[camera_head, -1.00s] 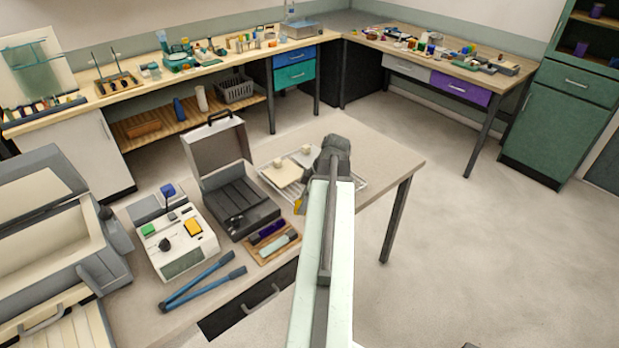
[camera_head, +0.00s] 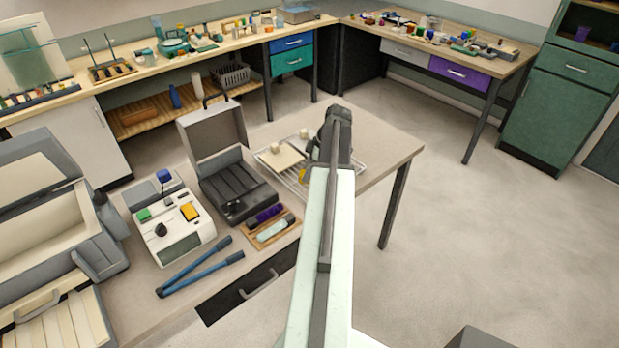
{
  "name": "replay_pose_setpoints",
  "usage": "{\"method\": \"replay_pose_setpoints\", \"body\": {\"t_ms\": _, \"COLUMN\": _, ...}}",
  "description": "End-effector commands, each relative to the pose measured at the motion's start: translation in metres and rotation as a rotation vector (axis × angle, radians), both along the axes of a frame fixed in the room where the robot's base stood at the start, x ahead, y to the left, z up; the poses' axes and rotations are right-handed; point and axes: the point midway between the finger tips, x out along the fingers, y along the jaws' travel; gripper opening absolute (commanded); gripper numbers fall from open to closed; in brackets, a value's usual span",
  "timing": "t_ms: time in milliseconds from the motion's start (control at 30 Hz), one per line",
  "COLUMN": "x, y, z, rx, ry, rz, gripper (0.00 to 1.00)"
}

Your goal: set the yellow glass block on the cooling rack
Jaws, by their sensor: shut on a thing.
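My gripper (camera_head: 306,179) is mostly hidden behind my dark wrist, over the rack's left part. A small yellow patch, the yellow glass block (camera_head: 303,174), shows at the left of the wrist, in my shut gripper. Most of the block is hidden. I cannot tell whether it touches the rack.
The table's right end is clear.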

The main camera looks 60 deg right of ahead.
Motion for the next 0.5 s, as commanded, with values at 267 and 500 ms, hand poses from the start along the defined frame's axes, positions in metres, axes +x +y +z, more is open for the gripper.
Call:
{"method": "replay_pose_setpoints", "body": {"t_ms": 267, "x": 0.000, "y": -0.011, "z": -0.011, "rx": 0.000, "ry": 0.000, "rz": 0.000, "gripper": 0.00}}
{"method": "replay_pose_setpoints", "body": {"t_ms": 500, "x": 0.000, "y": -0.010, "z": -0.039, "rx": 0.000, "ry": 0.000, "rz": 0.001, "gripper": 0.00}}
